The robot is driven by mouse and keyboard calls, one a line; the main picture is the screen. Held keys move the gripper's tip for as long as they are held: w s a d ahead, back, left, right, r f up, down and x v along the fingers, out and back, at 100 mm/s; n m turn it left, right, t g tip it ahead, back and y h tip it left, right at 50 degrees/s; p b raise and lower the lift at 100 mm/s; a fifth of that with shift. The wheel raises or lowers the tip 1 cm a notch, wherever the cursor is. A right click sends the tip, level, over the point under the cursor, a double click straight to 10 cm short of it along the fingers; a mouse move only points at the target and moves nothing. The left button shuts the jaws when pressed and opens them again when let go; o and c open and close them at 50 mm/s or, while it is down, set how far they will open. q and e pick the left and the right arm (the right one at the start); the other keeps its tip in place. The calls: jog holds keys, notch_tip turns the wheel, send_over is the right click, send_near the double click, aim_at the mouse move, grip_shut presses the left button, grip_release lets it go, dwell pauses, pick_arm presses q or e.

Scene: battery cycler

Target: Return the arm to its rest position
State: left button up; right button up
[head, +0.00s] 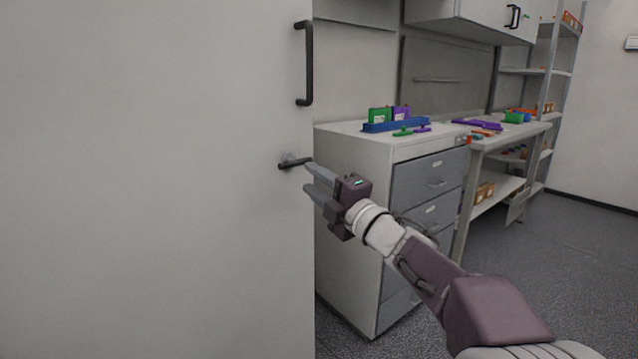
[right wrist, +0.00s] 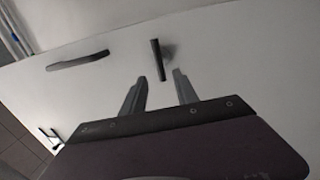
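My right gripper (head: 318,181) is raised in front of the white cabinet door (head: 150,180), close to its black lever handle (head: 293,163). In the right wrist view the two grey fingers of my right gripper (right wrist: 160,85) are spread apart with nothing between them. The lever handle (right wrist: 158,60) is just beyond the fingertips, and I cannot tell whether it touches them. My right arm reaches in from the lower right of the head view. My left gripper does not show.
A black bar handle (head: 305,63) is higher on the door. A drawer cabinet (head: 350,200) with a blue rack (head: 396,125) on top stands behind my right arm. A workbench (head: 510,132) and metal shelves (head: 540,72) are further right. Grey floor at the right is open.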

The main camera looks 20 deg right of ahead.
jog(key=v, duration=0.2)
jog(key=shift+s+d+f, duration=0.1)
jog(key=shift+s, duration=0.25)
